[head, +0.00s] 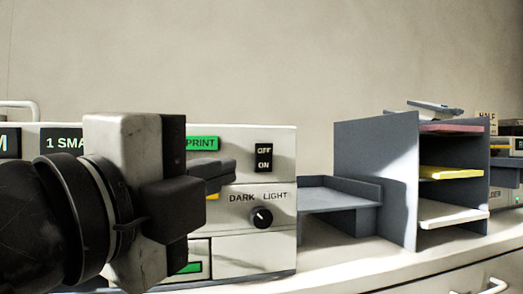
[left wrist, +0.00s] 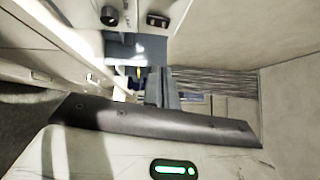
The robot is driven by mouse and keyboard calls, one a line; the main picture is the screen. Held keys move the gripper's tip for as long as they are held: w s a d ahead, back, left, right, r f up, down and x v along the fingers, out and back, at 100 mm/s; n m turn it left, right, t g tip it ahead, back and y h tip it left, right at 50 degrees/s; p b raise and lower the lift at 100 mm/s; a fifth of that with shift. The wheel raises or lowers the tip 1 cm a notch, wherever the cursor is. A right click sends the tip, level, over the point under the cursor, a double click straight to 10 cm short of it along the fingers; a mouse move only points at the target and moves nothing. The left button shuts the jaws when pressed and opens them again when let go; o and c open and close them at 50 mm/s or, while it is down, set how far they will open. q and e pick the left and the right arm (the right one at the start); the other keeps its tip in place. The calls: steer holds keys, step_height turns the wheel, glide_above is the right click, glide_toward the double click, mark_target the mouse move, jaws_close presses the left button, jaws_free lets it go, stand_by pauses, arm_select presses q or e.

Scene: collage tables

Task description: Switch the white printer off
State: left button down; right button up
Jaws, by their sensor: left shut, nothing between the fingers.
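The white printer (head: 280,241) stands at the left of the counter in the head view. Its front has a black switch (head: 264,157) marked OFF above and ON below; which side is pressed is too small to tell. My left gripper (head: 222,177) is shut and empty in front of the printer. Its fingertips are left of and a little below the switch, and seem apart from it. The gripper and wrist hide much of the printer's left part. The switch also shows near the top of the left wrist view (left wrist: 157,20). My right gripper is not in view.
A DARK/LIGHT dial (head: 261,217) sits below the switch, and a green PRINT label (head: 202,143) is to its left. A grey tray (head: 335,195) and a grey shelf unit (head: 378,165) with papers stand to the right. The space before the switch looks clear.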

arm_select(q)
steer(key=p+x, duration=0.3)
glide_toward(268, 150)
steer(key=x, duration=0.5)
steer(key=shift+s+d, duration=0.2)
steer(key=shift+d, duration=0.15)
steer(key=shift+w+a, duration=0.2)
steer(key=shift+w, duration=0.35)
